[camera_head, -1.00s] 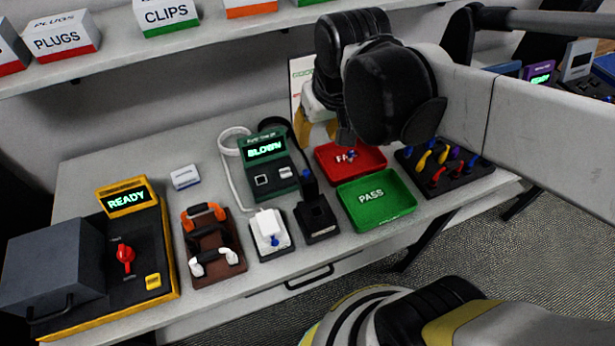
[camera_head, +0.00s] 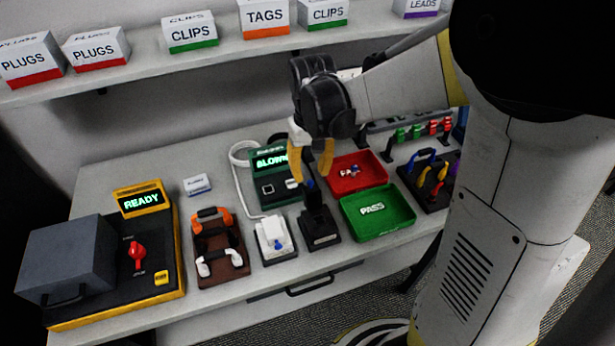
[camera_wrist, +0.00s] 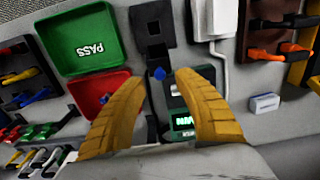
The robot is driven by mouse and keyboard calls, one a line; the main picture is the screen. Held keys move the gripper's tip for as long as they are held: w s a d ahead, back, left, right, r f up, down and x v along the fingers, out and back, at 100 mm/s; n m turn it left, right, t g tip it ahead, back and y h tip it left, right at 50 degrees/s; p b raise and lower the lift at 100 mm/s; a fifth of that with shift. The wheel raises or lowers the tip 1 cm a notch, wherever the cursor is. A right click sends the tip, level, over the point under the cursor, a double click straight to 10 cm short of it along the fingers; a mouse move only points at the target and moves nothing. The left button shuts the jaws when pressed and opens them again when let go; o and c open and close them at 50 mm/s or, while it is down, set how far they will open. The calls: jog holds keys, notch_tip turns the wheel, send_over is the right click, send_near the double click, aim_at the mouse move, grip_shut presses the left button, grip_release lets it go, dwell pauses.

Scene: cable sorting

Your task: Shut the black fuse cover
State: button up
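The black fuse holder (camera_head: 320,238) sits on the table left of the green PASS tray. Its black cover (camera_head: 314,203) stands open, roughly upright, with a blue tip (camera_head: 308,184) at its top. In the wrist view the black holder (camera_wrist: 152,16) is at top centre, and the blue tip (camera_wrist: 159,73) shows between my fingertips. My gripper (camera_head: 312,172) points down just above the cover, its two yellow fingers spread. The wrist view also shows my gripper (camera_wrist: 161,78) open, with no visible grip on the cover. Whether a finger touches the tip is unclear.
A white holder (camera_head: 276,236) with a blue knob stands close on the left. A green tester (camera_head: 275,188) reading BLOWN is behind. The red tray (camera_head: 345,182) and green PASS tray (camera_head: 360,226) are on the right. A shelf of labelled boxes runs above the back.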

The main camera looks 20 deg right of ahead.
jog(key=shift+f+b, duration=0.35)
jog(key=shift+f, duration=1.15)
grip_shut()
